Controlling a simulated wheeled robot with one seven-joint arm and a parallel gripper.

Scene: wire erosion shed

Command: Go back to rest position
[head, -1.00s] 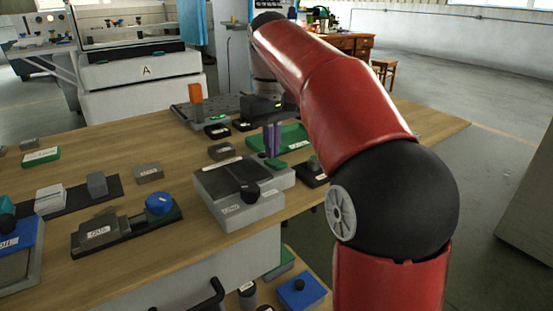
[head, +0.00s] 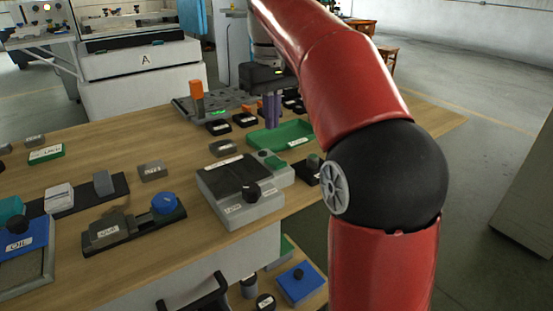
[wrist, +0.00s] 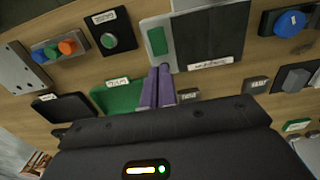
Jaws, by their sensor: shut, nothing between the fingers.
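My gripper (head: 271,108) has purple fingers and hangs above the far part of the wooden bench. In the wrist view its fingers (wrist: 157,88) lie close together with nothing between them. The grey block with a dark top (head: 233,178) stands nearer the bench's front edge, apart from the gripper. My red and black arm covers the right part of the bench in the head view.
The wooden bench (head: 120,148) holds several small labelled blocks, a blue-knobbed fixture (head: 165,203) and a blue OIL box (head: 25,240). An orange piece (head: 197,98) stands on a grey plate at the back. Machine A (head: 145,65) is behind. Open floor lies at the right.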

